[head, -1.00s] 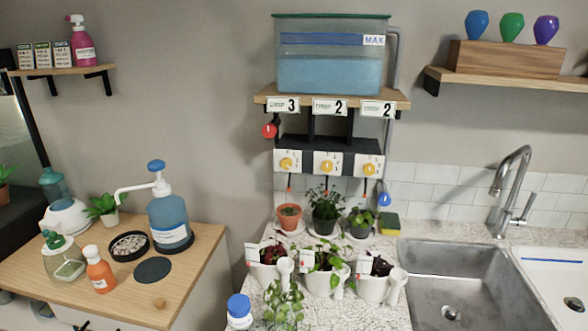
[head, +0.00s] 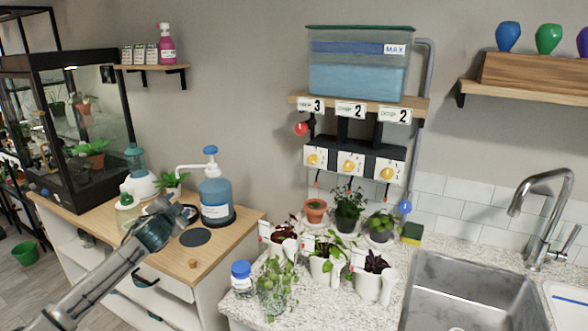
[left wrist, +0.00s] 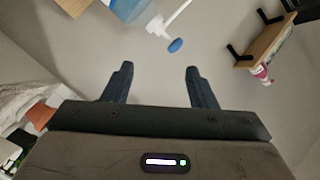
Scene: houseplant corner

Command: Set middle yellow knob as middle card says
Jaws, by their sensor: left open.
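The middle yellow knob (head: 349,166) sits on its white dial plate on the dark panel below the shelf, between two similar knobs. Its pointer and the small dial marks are too small to read. The middle card (head: 350,110) hangs on the shelf edge above it and shows a 2. My left gripper (head: 178,207) is over the wooden cabinet, far to the left of the knob and lower. It is open and empty, and its two dark fingers (left wrist: 158,70) are apart in the left wrist view. My right gripper is not in view.
A blue pump bottle (head: 215,200) stands beside my left gripper. A water tank (head: 358,65) sits on the shelf above the knobs. Potted plants (head: 347,208) stand on the counter below them. The wall between bottle and knob panel is clear.

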